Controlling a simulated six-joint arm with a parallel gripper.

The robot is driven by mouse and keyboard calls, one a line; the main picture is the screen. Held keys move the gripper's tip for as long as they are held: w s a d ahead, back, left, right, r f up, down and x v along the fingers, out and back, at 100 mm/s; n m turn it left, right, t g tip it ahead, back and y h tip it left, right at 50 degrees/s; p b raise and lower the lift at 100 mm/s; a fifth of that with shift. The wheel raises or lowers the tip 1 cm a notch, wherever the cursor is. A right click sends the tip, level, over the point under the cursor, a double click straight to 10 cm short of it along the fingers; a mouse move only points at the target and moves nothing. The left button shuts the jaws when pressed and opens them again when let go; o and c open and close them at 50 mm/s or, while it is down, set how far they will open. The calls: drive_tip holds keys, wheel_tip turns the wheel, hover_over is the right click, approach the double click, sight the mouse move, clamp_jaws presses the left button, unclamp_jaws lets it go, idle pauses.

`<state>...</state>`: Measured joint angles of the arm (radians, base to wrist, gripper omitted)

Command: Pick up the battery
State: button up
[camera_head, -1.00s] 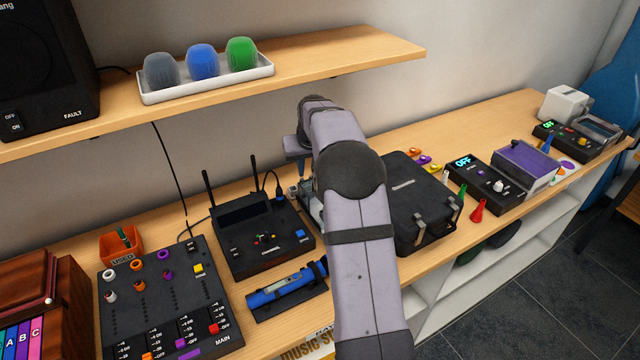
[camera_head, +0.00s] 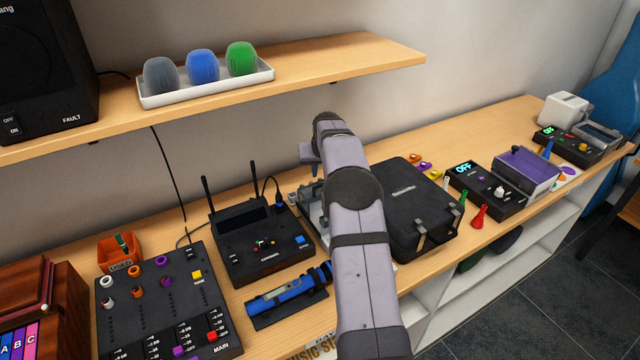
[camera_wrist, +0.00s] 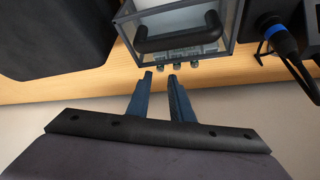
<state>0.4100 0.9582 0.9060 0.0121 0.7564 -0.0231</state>
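A green, battery-like cylinder (camera_head: 123,241) stands in an orange bin (camera_head: 116,254) marked USED, at the left of the bench. In the wrist view, several small grey-green cylinder ends (camera_wrist: 190,64) show at the edge of a clear box (camera_wrist: 215,58) with a black handle (camera_wrist: 180,38). They may be batteries, but I cannot tell. My gripper (camera_wrist: 160,77) is open, with its two blue fingers apart and nothing between them. In the head view, my arm hides most of the box and the fingers.
A black unit with antennas (camera_head: 262,241) and a blue handheld device (camera_head: 285,300) lie left of my arm. A black case (camera_head: 412,200) stands close on its right. A mixer (camera_head: 150,300) is at the left. The wooden shelf (camera_head: 340,62) overhangs the bench.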

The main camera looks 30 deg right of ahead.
drive_tip(key=shift+s+p+x, duration=0.15)
drive_tip(key=shift+p+x, duration=0.65)
drive_tip(key=shift+x, duration=0.25)
drive_tip(key=shift+s+p+x, duration=0.1)
drive_tip(key=shift+p+x, duration=0.65)
drive_tip(key=shift+x, duration=0.25)
drive_tip(key=shift+w+f, duration=0.35)
drive_tip(key=shift+f, duration=0.3)
drive_tip(key=shift+r, duration=0.1)
clamp_jaws()
